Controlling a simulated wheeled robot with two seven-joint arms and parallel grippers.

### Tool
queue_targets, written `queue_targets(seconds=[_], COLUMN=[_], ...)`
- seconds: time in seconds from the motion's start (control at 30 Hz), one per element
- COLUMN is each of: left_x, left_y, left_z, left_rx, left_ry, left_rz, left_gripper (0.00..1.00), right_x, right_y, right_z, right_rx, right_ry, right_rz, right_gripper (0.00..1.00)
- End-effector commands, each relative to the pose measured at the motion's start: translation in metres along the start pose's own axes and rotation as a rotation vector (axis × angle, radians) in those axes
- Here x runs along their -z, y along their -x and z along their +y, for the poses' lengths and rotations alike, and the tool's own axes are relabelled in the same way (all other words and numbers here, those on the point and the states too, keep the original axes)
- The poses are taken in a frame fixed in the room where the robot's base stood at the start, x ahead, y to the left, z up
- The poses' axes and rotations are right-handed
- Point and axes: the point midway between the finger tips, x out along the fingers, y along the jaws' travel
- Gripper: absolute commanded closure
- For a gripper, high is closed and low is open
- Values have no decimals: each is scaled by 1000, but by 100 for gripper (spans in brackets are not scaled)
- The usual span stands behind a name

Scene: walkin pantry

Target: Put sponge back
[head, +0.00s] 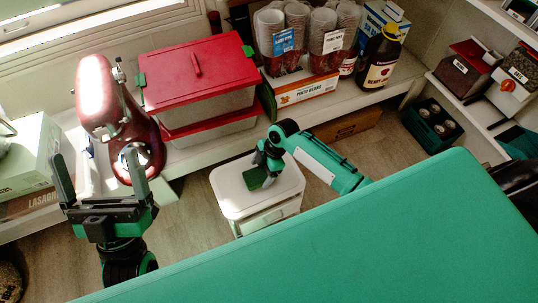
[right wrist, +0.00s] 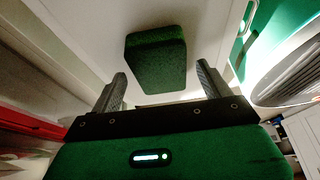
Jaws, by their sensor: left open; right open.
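A dark green sponge (head: 255,178) lies on top of a small white drawer unit (head: 231,203). In the right wrist view the sponge (right wrist: 157,60) lies on a pale surface, in line with the gap between my right fingers and mostly beyond their tips. My right gripper (head: 266,171) is low over the unit's top, beside the sponge. In the right wrist view the right gripper (right wrist: 161,74) is open, with a gap visible on each side of the sponge. My left gripper (head: 98,170) is open and empty, raised at the left, in front of a red stand mixer.
The red stand mixer (head: 104,98) and a red-lidded bin (head: 198,73) stand on the low shelf behind. Stacked cups (head: 337,30) and a dark bottle (head: 380,60) stand farther right. A crate (head: 432,123) is at the right.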

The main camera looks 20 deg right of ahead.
Motion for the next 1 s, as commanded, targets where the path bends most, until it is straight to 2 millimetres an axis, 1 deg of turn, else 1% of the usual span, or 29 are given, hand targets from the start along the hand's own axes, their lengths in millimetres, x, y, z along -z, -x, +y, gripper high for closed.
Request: queue_targets(seconds=[0.03,0.17,0.3,0.5,0.6,0.73,0.83,0.87,0.97,1.0], left_x=[-7,-31,-55,-83,-91,-98,-100,-101,-101,-101], left_y=[1,10,26,51,62,71,75,75,76,76], left_z=[1,5,10,18,22,24,25,25,26,26], left_rx=[3,10,14,17,17,16,16,16,16,16], left_ry=[7,27,48,78,90,98,101,101,101,101], left_rz=[-54,-205,-367,-570,-641,-697,-716,-719,-721,-720], left_gripper=[0,0,0,0,0,0,0,0,0,0], right_x=[1,1,1,0,1,0,5,9,29,41], right_y=[11,31,52,80,90,97,95,93,81,77], right_z=[0,0,0,0,0,0,-2,-3,-10,-13], right_rx=[-2,-1,-1,-1,0,-1,-20,-37,-139,-198], right_ry=[2,2,2,2,2,1,-12,-23,-89,-130], right_rz=[-1,-1,-2,-1,0,-1,8,15,59,90], right_gripper=[20,20,20,20,20,20,20,20,20,20])
